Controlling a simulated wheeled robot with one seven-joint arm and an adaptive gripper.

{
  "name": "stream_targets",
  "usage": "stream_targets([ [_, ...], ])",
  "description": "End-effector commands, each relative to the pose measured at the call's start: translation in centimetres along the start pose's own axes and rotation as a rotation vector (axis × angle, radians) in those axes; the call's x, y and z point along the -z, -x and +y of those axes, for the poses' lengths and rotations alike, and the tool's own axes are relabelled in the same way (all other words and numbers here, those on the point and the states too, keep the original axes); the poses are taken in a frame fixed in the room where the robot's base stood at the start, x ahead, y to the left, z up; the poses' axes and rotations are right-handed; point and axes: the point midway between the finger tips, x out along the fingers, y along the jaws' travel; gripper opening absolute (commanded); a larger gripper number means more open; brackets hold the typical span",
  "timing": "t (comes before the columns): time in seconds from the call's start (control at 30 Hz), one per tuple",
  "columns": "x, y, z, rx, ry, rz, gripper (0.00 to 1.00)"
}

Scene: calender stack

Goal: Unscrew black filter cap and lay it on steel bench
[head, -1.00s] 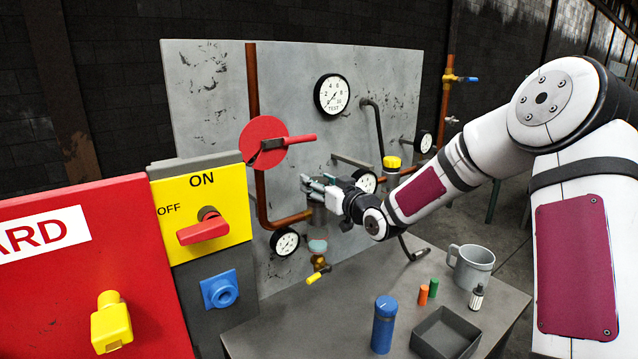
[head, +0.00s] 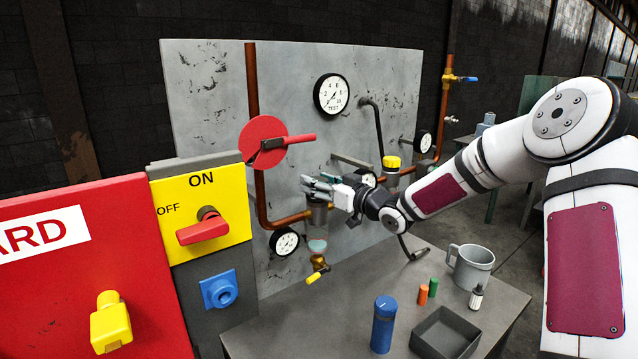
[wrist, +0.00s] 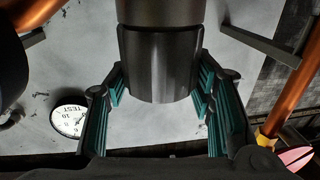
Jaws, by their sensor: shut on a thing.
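The black filter cap (wrist: 158,68) is a dark cylinder between the green-padded fingers of my gripper (wrist: 160,88) in the wrist view. The pads press on it from both sides. A thin seam separates it from a dark cylinder part (wrist: 158,12) at the top of that view; I cannot tell whether they are still threaded together. In the head view my gripper (head: 318,188) is at the top of the grey filter body (head: 318,213), and its fingers largely hide the cap. The steel bench (head: 290,326) spreads below, in front of the panel.
A blue bottle (head: 384,325), a dark open tray (head: 445,335), a grey mug (head: 472,265) and small orange and green cylinders (head: 428,290) stand on the bench. Copper pipes (head: 256,130) and a red valve wheel (head: 264,142) are near my gripper. The bench's left front is bare.

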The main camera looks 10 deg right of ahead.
Motion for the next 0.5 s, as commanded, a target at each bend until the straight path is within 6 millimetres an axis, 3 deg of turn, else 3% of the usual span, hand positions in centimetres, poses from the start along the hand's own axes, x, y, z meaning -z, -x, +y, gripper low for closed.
stream_targets([
  [0.5, 0.01, -0.09, 0.12, 0.182, 0.001, 0.001, 0.21],
])
